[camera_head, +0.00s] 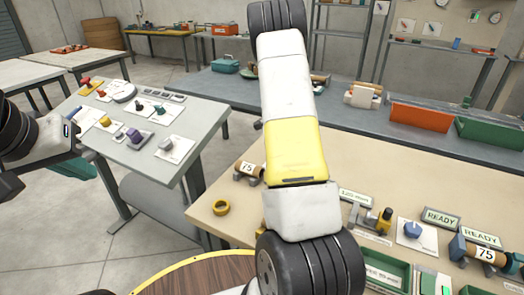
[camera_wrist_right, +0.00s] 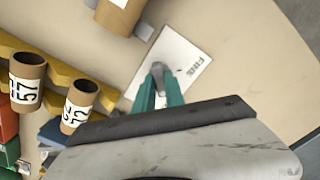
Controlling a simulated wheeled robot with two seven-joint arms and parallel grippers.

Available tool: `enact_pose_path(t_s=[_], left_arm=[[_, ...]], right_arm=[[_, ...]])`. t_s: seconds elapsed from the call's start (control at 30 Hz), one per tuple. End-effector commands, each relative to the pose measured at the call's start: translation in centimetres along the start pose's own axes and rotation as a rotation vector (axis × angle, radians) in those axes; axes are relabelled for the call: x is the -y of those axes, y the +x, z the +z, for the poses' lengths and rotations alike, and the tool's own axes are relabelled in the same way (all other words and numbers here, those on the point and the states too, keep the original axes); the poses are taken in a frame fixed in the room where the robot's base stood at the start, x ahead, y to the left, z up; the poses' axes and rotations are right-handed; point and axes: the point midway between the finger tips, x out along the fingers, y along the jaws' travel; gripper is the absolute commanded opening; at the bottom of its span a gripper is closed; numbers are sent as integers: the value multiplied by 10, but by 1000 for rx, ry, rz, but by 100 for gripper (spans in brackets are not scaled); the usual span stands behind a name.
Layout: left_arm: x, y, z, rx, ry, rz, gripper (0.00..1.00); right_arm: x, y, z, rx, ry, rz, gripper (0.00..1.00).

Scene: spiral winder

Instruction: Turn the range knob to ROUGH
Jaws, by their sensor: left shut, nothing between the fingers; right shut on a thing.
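In the right wrist view a grey knob (camera_wrist_right: 157,69) stands on a white plate (camera_wrist_right: 184,49) with the word FINE printed near its right edge. The teal fingers of my right gripper (camera_wrist_right: 158,78) are shut on the knob from both sides. Much of the knob is hidden between the fingers, and the word ROUGH cannot be read. In the head view my right arm covers this spot. My left gripper (camera_head: 8,182) is at the left edge of the head view, partly cut off, shut and empty, away from the knob.
A beige worktop (camera_head: 370,160) holds a blue knob (camera_head: 412,230) on another white plate, READY signs (camera_head: 441,218), a yellow ring (camera_head: 221,208) and a tube marked 75 (camera_head: 486,255). Cardboard tubes (camera_wrist_right: 80,97) stand left of my right fingers. A grey table (camera_head: 190,118) with small parts is at left.

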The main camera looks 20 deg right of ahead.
Motion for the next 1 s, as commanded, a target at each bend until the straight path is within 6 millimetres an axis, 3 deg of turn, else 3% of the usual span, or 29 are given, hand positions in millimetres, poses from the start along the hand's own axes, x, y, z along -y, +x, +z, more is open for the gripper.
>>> enact_pose_path(t_s=[0.57,0.6,0.7,1.0], left_arm=[[0,0,0,0,0,0,0],[0,0,0,0,0,0,0],[0,0,0,0,0,0,0],[0,0,0,0,0,0,0]], right_arm=[[1,-1,0,0,31,-4,0],[1,-1,0,0,31,-4,21],[1,-1,0,0,31,-3,36],[0,-1,0,0,29,-2,36]])
